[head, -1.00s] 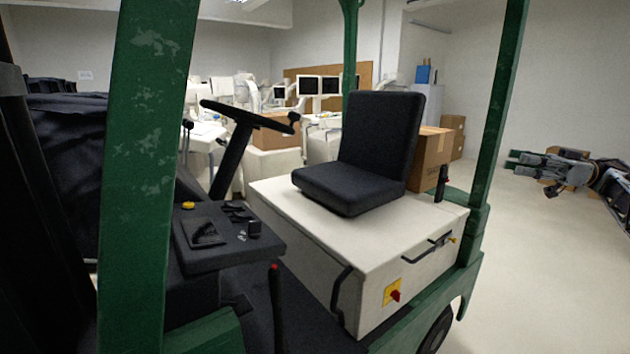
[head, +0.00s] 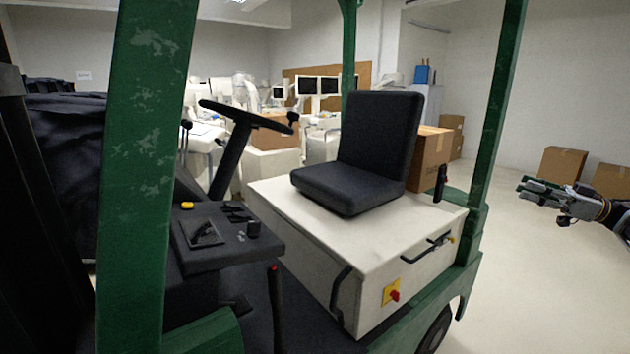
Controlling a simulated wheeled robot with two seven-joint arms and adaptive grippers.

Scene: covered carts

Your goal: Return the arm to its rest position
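My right arm (head: 612,214) reaches in from the right edge of the head view. My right gripper (head: 530,190) points left, over the floor to the right of the green cart, and touches nothing. Its fingers are seen edge-on and small, so I cannot tell whether they are open or shut. I see no object held in it. My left gripper and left arm are not in view.
A green-framed cart with a black seat (head: 362,150), white seat box (head: 340,240) and steering wheel (head: 245,115) fills the middle. A green post (head: 492,110) stands left of my gripper. Cardboard boxes (head: 562,165) stand by the right wall. Floor between is clear.

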